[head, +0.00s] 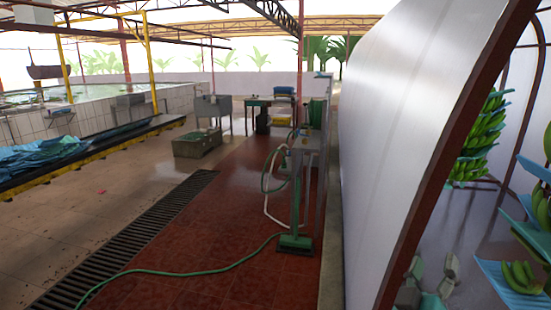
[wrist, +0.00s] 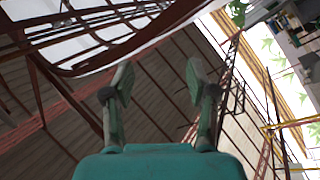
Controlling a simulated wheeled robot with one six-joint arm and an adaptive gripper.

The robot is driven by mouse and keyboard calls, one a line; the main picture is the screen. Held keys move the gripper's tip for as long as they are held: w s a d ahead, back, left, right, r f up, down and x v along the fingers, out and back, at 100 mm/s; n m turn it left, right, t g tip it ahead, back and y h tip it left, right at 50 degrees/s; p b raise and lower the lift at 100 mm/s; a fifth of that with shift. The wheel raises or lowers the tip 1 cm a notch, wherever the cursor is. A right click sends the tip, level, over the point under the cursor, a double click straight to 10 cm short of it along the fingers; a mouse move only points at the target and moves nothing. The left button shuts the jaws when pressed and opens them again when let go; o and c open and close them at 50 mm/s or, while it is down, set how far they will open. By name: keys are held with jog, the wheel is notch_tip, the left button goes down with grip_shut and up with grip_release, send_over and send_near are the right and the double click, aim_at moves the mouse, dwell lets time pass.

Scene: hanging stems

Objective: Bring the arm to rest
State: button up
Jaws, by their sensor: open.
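My gripper (wrist: 159,85) shows in the wrist view with its two fingers spread wide apart. It is open and nothing is between the fingers. Behind it are roof beams and roof sheeting (wrist: 150,110), seen at a tilt.
A white curved wall (head: 400,120) with a brown frame edge stands right of centre. A green hose (head: 190,271) crosses the red tiled floor (head: 215,235) beside a drain grate (head: 135,240). A tiled water tank (head: 90,112) stands at left. The floor between is mostly open.

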jog(key=s+a+f+n+y, duration=0.2)
jog(key=s+a+f+y, duration=0.15)
jog(key=f, duration=0.45)
jog(key=s+a+f+n+t+y, duration=0.1)
jog(key=s+a+f+y, duration=0.3)
jog(key=f, duration=0.3)
jog(key=s+a+f+n+y, duration=0.2)
jog(key=s+f+y, duration=0.1)
jog(key=s+f, duration=0.4)
jog(key=s+a+f+m+g+y, duration=0.1)
jog(key=s+a+f+m, duration=0.1)
jog(key=s, duration=0.9)
jog(key=s+a+f+m+g+y, duration=0.1)
jog(key=s+f+m+y, duration=0.1)
jog(key=s, duration=1)
jog(key=shift+s+a+f+m, duration=0.2)
jog(key=shift+a+f+m, duration=0.2)
jog(key=shift+f, duration=0.1)
